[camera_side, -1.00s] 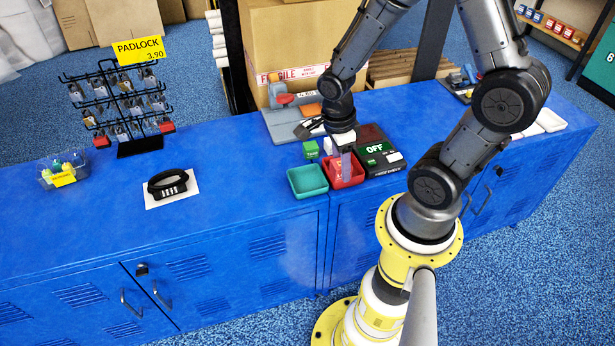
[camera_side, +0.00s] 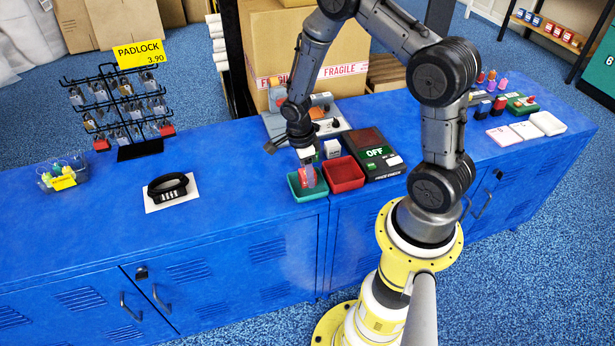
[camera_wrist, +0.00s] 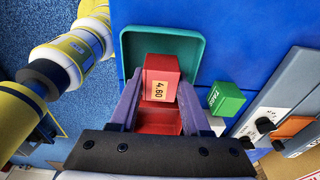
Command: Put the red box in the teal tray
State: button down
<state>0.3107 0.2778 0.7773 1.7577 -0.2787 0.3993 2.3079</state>
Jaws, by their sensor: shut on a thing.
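My gripper (camera_side: 306,166) is shut on the red box (camera_wrist: 160,85), which shows a price label reading 4.60 between the two purple fingers in the wrist view. The teal tray (camera_wrist: 196,38) lies below and around the box in that view. In the side view the box (camera_side: 308,180) is low over the teal tray (camera_side: 293,188), within its outline. I cannot tell whether the box touches the tray floor. The fingers partly hide the box and the tray.
A red tray (camera_side: 343,175) stands close to the right of the teal one, beside a black device (camera_side: 375,152) reading OFF. A white box (camera_side: 332,148) is behind. A green box (camera_wrist: 226,98) is near the tray.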

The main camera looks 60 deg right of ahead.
jog(key=shift+f, duration=0.75)
jog(key=shift+f, duration=0.1)
jog(key=shift+c, duration=1.8)
grip_release()
